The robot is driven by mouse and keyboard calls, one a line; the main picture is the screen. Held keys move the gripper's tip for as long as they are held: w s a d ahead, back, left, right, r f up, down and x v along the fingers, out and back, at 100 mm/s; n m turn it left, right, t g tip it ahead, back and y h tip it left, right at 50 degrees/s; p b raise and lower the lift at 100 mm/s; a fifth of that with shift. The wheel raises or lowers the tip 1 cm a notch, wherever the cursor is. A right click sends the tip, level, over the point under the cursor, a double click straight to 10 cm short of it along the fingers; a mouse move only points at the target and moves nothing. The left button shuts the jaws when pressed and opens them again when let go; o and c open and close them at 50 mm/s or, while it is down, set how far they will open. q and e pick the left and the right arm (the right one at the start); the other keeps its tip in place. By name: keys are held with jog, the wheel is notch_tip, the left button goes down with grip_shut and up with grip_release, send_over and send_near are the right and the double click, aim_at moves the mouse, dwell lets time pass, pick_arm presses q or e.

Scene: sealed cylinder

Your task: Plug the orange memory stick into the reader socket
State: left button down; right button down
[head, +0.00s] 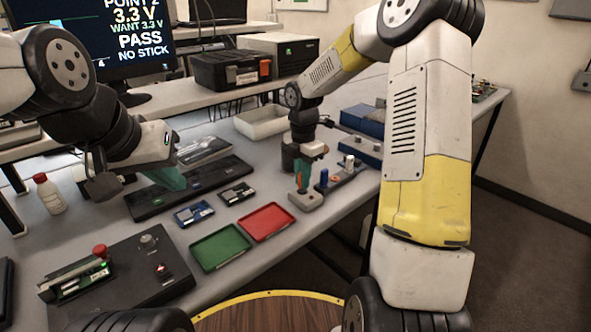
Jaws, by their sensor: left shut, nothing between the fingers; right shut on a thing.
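The orange memory stick (301,185) is between the teal fingers of my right gripper (303,176), which is shut on it. It is upright at a grey block (307,201); I cannot tell whether its lower end touches or sits in the block. My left gripper (175,181) is shut and empty, above a long black panel (217,187). I cannot identify the reader socket for certain; a dark box (123,281) at the lower left has a small red-lit fitting (163,268). The monitor (110,38) reads "PASS" and "NO STICK".
A blue stick-like piece (324,178) stands just right of the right gripper. Green (220,248) and red (266,222) trays lie near the front edge, with two small dark devices (194,213) (237,193) behind them. A white bottle (50,194) stands at left.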

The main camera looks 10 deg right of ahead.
jog(key=shift+f, duration=0.65)
jog(key=c, duration=1.3)
grip_release()
jog(key=shift+c, duration=0.2)
notch_tip(320, 180, up, 7)
jog(key=shift+r, duration=0.4)
